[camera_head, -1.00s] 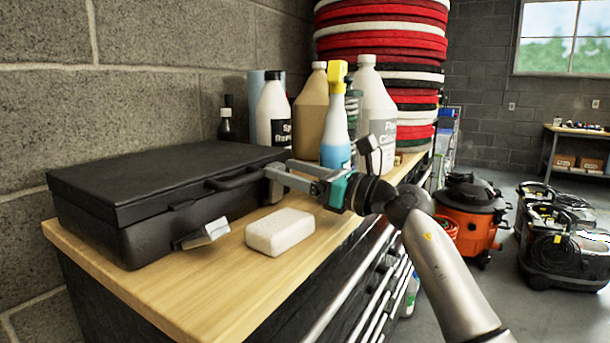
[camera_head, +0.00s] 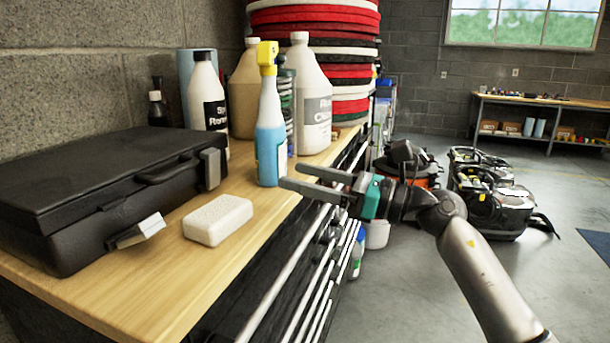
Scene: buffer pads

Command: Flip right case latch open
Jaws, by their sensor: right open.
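The black case (camera_head: 90,180) lies shut on the wooden bench top at the left, its handle (camera_head: 168,170) on the front face. The right latch (camera_head: 210,169) is a grey plate standing upright against the case front, near its right end. The other latch (camera_head: 138,231) sticks outward from the front, nearer to me. My right gripper (camera_head: 291,177) is open and empty, to the right of the right latch and clear of it, over the bench's front edge. My left gripper is out of view.
A white sponge-like block (camera_head: 218,219) lies in front of the case. A blue spray bottle (camera_head: 270,145) with a yellow head stands close behind my right gripper's fingertips. Jugs and a white bottle (camera_head: 207,100) stand farther back. The near bench top (camera_head: 170,290) is clear.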

